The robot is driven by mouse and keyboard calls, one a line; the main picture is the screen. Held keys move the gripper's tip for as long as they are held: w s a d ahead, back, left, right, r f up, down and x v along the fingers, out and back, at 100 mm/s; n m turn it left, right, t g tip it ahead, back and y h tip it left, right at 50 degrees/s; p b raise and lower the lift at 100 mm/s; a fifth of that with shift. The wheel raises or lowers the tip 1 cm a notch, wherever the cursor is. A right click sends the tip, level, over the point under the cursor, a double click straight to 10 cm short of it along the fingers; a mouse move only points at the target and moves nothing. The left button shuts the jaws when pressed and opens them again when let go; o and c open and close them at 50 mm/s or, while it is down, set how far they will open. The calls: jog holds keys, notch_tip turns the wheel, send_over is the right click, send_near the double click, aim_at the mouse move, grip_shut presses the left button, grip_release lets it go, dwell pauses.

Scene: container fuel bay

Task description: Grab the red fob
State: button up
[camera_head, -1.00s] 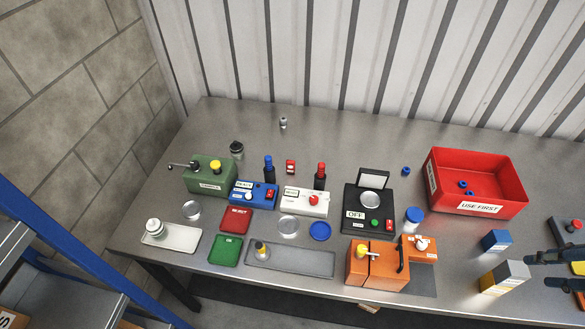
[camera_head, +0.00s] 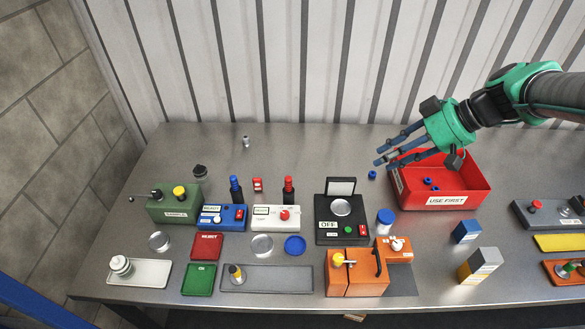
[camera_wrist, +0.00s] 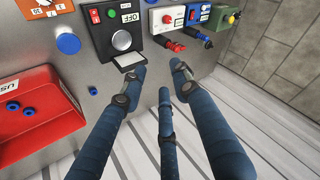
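A small red block with a white label (camera_head: 257,184), which looks like the red fob, lies on the table behind the white box with the red knob (camera_head: 276,217). It sits between a dark upright piece with a blue top (camera_head: 236,188) and one with a red top (camera_head: 288,188). My gripper (camera_head: 382,156) is open and empty, with its fingers spread. It hangs above the back left corner of the red bin, well to the right of the red block. In the wrist view my spread fingers (camera_wrist: 158,76) point towards the row of devices; I cannot clearly make out the block there.
The red bin (camera_head: 443,201) marked USE FIRST holds small blue rings. A black device with a raised lid (camera_head: 341,233) stands between the bin and the white box. A small silver piece (camera_head: 246,141) is near the back wall. The table's back strip is mostly clear.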

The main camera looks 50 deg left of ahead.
jog(key=s+a+f+n+g, duration=0.2)
jog(key=a+f, duration=0.4)
jog(key=a, duration=0.5)
jog(key=s+a+f+n+g+y+b, duration=0.1)
jog(key=a+f+n, duration=0.4)
jog(key=a, duration=0.7)
jog(key=s+a+f+n+g+y+b, duration=0.1)
jog(key=s+a+f+n+g, duration=0.2)
jog(key=a+f, duration=0.6)
jog(key=s+a, duration=0.1)
jog(key=a, duration=0.1)
jog(key=shift+s+a+n+g, duration=0.15)
jog(key=shift+a+n+g, duration=0.25)
jog(key=shift+f, duration=0.25)
jog(key=b, duration=0.1)
send_near(258, 184)
jog(key=a, duration=0.1)
jog(key=s+a+f, duration=0.1)
jog(key=a, duration=0.1)
jog(key=shift+s, duration=0.2)
jog(key=shift+x, duration=0.9)
jog(key=shift+s+a+f, duration=0.2)
jog(key=shift+s+a, duration=0.05)
